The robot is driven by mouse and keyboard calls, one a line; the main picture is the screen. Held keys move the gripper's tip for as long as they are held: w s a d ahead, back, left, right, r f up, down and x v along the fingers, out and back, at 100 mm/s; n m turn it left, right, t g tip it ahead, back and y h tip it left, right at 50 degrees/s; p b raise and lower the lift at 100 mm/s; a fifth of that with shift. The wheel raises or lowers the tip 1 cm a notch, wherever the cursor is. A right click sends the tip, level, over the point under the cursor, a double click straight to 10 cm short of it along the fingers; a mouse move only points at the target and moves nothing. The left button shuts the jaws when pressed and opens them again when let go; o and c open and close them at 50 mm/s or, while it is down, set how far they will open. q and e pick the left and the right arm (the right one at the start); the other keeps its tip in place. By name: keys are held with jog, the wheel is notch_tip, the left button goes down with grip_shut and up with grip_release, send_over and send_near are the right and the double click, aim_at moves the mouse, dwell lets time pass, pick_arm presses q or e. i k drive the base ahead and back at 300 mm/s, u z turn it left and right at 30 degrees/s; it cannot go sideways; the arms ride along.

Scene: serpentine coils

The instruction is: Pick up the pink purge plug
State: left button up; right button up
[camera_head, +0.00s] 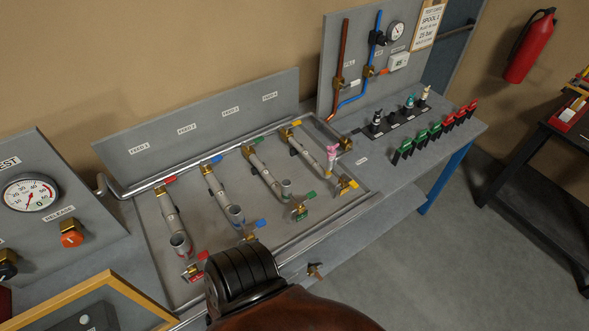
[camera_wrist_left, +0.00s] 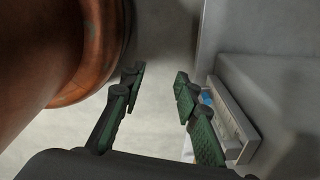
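The pink purge plug (camera_head: 331,150) sits at the top of the short upright outlet at the lower end of the rightmost pipe run, under the FEED 4 label. It is small in the head view, so I cannot tell how deeply it is seated. My left gripper (camera_wrist_left: 158,82) shows only in the left wrist view. Its two green-padded fingers are spread apart with nothing between them, over a pale floor and beside a grey surface. The plug is not visible in that view. My right gripper is in neither view.
The pipe panel (camera_head: 292,237) carries several sloping pipes with coloured-handled valves. A row of green and red clamps (camera_head: 435,132) lines the bench's right part. A gauge panel (camera_head: 35,215) is at left. A rounded brown and black shape blocks the bottom centre.

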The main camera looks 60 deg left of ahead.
aim_at(330, 157)
jog(key=z, duration=0.05)
jog(key=k, duration=0.25)
jog(key=u, duration=0.9)
